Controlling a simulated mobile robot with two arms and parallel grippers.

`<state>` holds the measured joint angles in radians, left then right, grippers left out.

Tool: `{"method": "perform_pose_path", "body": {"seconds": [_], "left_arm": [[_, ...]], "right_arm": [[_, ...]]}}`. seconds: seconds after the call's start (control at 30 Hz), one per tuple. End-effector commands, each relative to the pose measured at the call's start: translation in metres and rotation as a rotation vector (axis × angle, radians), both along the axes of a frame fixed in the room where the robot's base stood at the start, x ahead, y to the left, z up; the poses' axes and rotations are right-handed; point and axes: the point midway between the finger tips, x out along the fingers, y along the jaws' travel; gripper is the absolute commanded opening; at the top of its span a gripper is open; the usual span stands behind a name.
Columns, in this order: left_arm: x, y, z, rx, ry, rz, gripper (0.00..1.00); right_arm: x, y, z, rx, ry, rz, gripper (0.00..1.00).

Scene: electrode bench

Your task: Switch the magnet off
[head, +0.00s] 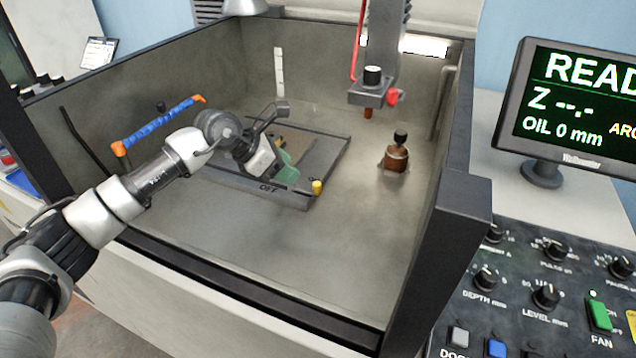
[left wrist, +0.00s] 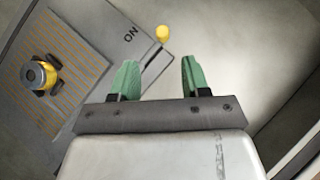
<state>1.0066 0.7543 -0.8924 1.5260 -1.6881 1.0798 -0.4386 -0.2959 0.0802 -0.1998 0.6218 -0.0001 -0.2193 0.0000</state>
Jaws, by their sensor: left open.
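The magnet is a dark flat plate (head: 330,150) on the tank floor, with a striped top in the left wrist view (left wrist: 88,62). Its lever has a yellow knob (head: 317,187) at the front right corner, near the ON mark in the left wrist view (left wrist: 163,33). An OFF mark (head: 268,188) shows farther left on the front edge. My left gripper (head: 284,172) is open and empty above the plate, left of the knob. In the left wrist view its green fingers (left wrist: 159,76) point toward the knob, which appears beyond the tips. My right gripper is out of view.
A yellow-and-dark round part (left wrist: 40,75) sits on the striped top. A brown piece with a black knob (head: 396,157) stands right of the plate. The machine head (head: 372,90) hangs behind. Tank walls (head: 433,230) enclose the area; the floor in front is clear.

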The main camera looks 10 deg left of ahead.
Motion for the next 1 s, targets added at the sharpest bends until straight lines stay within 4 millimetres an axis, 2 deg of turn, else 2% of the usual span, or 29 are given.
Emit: {"method": "perform_pose_path", "body": {"seconds": [0.2,0.5,0.7,0.93,0.97,1.0], "left_arm": [[0.014,-0.026,-0.026,-0.007,0.003,-0.002,0.46],[0.034,-0.054,-0.061,-0.008,0.001,-0.002,0.46],[0.038,-0.061,-0.07,-0.007,-0.001,-0.001,0.46],[0.038,-0.061,-0.07,-0.007,-0.001,-0.001,0.46],[0.038,-0.061,-0.07,-0.007,-0.001,-0.001,0.45],[0.038,-0.061,-0.07,-0.007,-0.001,-0.001,0.39]], "right_arm": [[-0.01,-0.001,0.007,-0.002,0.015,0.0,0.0],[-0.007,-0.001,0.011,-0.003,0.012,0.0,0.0],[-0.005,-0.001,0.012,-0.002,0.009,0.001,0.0],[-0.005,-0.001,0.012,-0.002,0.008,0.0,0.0],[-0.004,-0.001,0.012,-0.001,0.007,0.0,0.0],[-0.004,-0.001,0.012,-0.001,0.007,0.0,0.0]]}}
